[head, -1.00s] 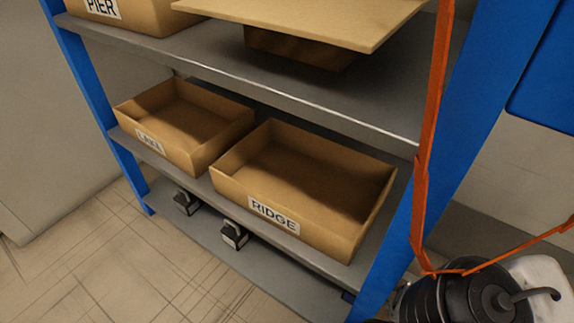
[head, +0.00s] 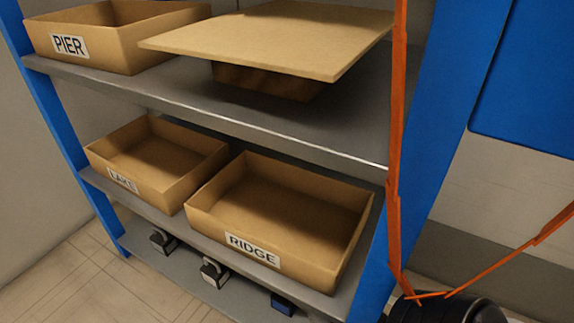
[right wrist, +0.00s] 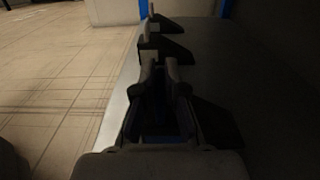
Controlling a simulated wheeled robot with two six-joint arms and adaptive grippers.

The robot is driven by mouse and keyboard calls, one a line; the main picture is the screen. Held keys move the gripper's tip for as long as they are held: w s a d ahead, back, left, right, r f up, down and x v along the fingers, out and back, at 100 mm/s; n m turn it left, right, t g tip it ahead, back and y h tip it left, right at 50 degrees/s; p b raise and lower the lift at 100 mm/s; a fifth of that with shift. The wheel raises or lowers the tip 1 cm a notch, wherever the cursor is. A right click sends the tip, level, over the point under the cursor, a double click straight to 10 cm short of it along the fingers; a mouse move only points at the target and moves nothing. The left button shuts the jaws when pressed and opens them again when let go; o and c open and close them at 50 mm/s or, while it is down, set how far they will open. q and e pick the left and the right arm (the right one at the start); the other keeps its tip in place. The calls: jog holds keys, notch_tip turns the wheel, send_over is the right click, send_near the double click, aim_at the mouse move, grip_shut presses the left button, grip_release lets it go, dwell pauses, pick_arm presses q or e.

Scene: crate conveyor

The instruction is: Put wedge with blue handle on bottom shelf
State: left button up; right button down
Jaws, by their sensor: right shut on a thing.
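My right gripper (right wrist: 158,85) is shut on the wedge with the blue handle; the handle's dark blue part (right wrist: 160,115) shows between its fingers. It is at the front edge of the bottom shelf (right wrist: 115,105); I cannot tell whether the wedge touches the shelf. In the head view a small dark blue block (head: 283,303), apparently this wedge, shows by the bottom shelf at the lower edge; the right gripper is not clearly visible there. My left gripper is not in view.
Two dark wedges with pale handles (head: 163,240) (head: 213,272) stand in line on the bottom shelf. Above are the LAKE crate (head: 123,180) and RIDGE crate (head: 252,250). A blue rack post (head: 425,150) and an orange strap (head: 399,140) stand at right.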

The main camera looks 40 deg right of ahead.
jog(key=c, duration=1.2)
grip_release()
jog(key=shift+c, duration=0.2)
jog(key=v, duration=1.1)
jog(key=shift+s, duration=0.15)
jog(key=shift+s+d, duration=0.1)
jog(key=shift+s, duration=0.3)
